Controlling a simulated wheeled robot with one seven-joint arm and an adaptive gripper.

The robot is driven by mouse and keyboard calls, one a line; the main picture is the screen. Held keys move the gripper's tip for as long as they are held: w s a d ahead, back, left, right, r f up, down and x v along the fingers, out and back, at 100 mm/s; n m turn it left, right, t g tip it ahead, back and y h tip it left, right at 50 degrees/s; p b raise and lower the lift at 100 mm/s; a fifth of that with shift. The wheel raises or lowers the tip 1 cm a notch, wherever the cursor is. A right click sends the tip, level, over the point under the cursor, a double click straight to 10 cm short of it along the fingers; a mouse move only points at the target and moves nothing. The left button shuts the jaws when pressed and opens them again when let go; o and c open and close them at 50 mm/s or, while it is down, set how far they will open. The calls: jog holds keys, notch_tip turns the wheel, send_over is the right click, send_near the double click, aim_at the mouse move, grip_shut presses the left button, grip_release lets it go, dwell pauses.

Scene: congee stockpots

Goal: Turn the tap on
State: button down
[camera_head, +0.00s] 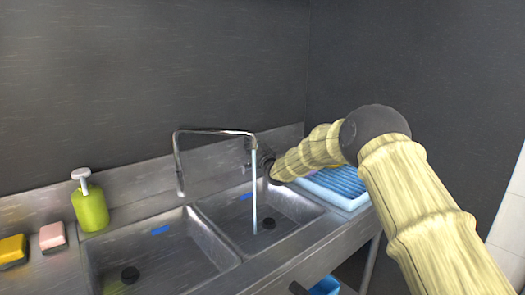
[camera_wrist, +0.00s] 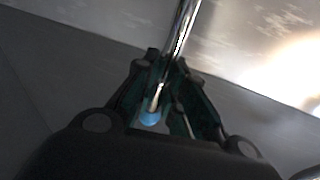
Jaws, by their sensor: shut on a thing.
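The metal tap (camera_head: 215,131) rises behind the sink, and its long spout reaches right. A thin pale stream of water (camera_head: 254,195) runs from the spout end down into the right basin. My gripper (camera_head: 262,165) is at the right of the stream, partly hidden by my own arm in the head view. In the wrist view, my gripper (camera_wrist: 165,95) is shut around a shiny metal rod of the tap (camera_wrist: 183,28), with a blue rounded tip (camera_wrist: 150,118) between the fingers. The exact contact is dark and hard to see.
A green soap bottle (camera_head: 91,208), a pink sponge (camera_head: 52,236) and a yellow sponge (camera_head: 12,248) stand at the left. A blue ribbed rack (camera_head: 342,181) lies on the counter at the right.

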jog(key=s+d+t+b, duration=0.1)
jog(key=b, duration=0.1)
jog(key=s+d+f+m+t+y+b, duration=0.1)
jog(key=t+b, duration=0.1)
jog(key=b, duration=0.1)
jog(key=shift+s+b, duration=0.1)
jog(key=shift+b, duration=0.2)
jog(key=c, duration=1.5)
grip_release()
jog(key=shift+o, duration=0.2)
jog(key=v, duration=0.7)
jog(key=shift+s, duration=0.2)
jog(key=shift+d, duration=0.1)
